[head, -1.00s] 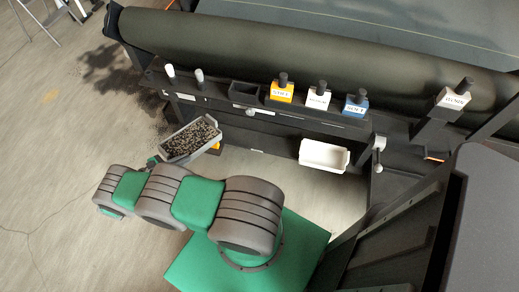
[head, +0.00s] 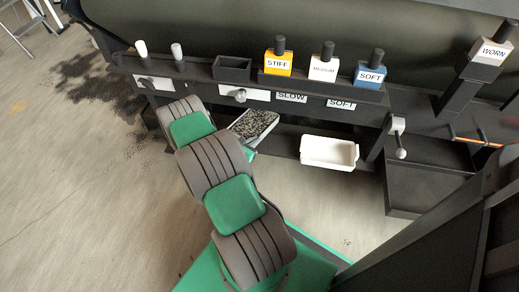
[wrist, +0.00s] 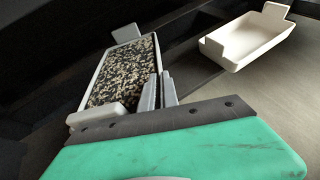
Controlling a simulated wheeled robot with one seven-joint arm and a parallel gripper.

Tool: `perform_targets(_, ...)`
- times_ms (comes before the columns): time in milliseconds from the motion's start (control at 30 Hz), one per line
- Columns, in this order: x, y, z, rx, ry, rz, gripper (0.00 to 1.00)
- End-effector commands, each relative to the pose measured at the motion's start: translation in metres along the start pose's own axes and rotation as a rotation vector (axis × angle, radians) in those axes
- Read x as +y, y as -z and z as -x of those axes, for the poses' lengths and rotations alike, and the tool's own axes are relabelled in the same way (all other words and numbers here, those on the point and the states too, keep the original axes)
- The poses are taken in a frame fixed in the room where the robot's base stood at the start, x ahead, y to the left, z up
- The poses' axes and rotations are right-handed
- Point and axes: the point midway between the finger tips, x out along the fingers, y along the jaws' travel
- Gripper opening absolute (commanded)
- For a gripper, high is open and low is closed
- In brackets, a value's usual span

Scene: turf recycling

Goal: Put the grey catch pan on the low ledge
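The grey catch pan (head: 256,122), filled with dark and pale granules, is in front of the machine, just right of my arm in the head view. In the wrist view the pan (wrist: 98,75) lies ahead of my gripper (wrist: 159,92), whose two grey fingers are close together at its near right edge. The pan moves with my gripper, so it is held; the exact grip point is unclear. The low ledge (head: 286,143) is the dark shelf under the panel. The pan overlaps its left part in the picture; contact cannot be told.
A white tray (head: 328,152) sits at the ledge to the right of the pan; it also shows in the wrist view (wrist: 245,40). Above are a knob (head: 238,95) and yellow (head: 278,63), white (head: 323,69) and blue (head: 370,74) labelled blocks. Open floor (head: 70,200) lies left.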

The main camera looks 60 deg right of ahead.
Motion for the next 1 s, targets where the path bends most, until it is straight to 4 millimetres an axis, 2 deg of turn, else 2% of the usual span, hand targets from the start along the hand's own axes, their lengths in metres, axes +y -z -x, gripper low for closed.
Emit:
perform_targets(467, -0.001, 0.0, 0.004, -0.009, -0.004, -0.001, 0.0)
perform_targets(1000, -0.004, 0.056, -0.022, -0.01, -0.003, -0.002, 0.0)
